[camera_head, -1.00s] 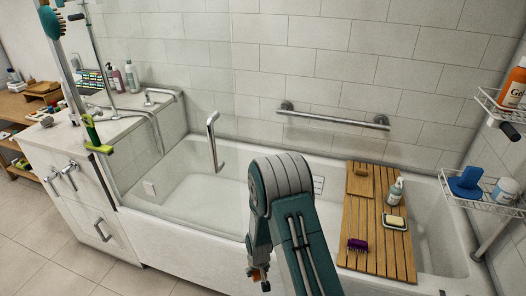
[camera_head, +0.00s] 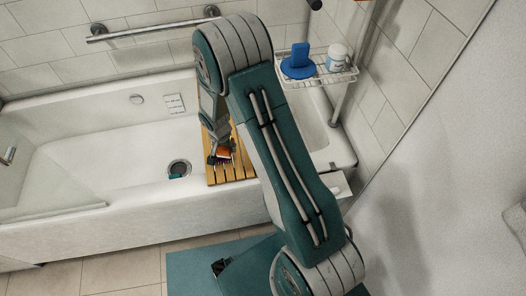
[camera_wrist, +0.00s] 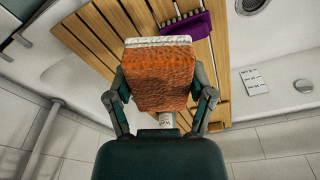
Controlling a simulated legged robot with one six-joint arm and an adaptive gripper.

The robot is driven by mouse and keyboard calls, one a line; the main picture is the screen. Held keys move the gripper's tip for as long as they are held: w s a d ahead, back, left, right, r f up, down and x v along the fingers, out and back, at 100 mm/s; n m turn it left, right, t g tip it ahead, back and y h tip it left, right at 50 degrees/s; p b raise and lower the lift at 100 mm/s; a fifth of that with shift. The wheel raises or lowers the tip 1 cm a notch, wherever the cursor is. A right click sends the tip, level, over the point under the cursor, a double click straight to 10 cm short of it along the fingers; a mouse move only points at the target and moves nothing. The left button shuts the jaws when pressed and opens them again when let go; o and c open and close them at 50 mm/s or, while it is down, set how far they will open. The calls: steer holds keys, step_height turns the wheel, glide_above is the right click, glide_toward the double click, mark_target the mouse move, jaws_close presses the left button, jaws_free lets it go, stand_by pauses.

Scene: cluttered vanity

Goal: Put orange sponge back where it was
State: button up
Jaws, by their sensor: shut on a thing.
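My gripper (camera_wrist: 162,98) is shut on the orange sponge (camera_wrist: 160,75), with one finger on each side of it. The sponge is a rough orange block with a pale layer along one edge. In the head view my gripper (camera_head: 219,156) holds the sponge low over the slatted wooden bath tray (camera_head: 242,175). The tray also shows behind the sponge in the wrist view (camera_wrist: 92,28). I cannot tell whether the sponge touches it. A purple brush (camera_wrist: 184,28) lies on the tray just beyond the sponge. My arm hides much of the tray in the head view.
A wire shelf (camera_head: 325,78) at the upper right holds a blue item (camera_head: 297,63) and a white jar (camera_head: 338,58). A grab bar (camera_head: 150,30) runs along the wall.

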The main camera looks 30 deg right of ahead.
steer(key=d+f, duration=0.2)
steer(key=d, duration=0.2)
steer(key=d+f, duration=0.3)
steer(key=d, duration=0.1)
steer(key=d+f, duration=0.3)
steer(key=d, duration=0.2)
steer(key=shift+w+f, duration=0.15)
steer(key=shift+w, duration=0.2)
steer(key=f, duration=0.1)
steer(key=d+f, duration=0.1)
steer(key=f, duration=0.1)
steer(key=d+f, duration=0.1)
steer(key=shift+w+d+f, duration=0.1)
steer(key=shift+f, duration=0.3)
steer(key=shift+a, duration=0.25)
steer(key=shift+a+f, duration=0.1)
steer(key=o, duration=1.2)
steer(key=shift+o, duration=0.2)
steer(key=shift+d, duration=0.2)
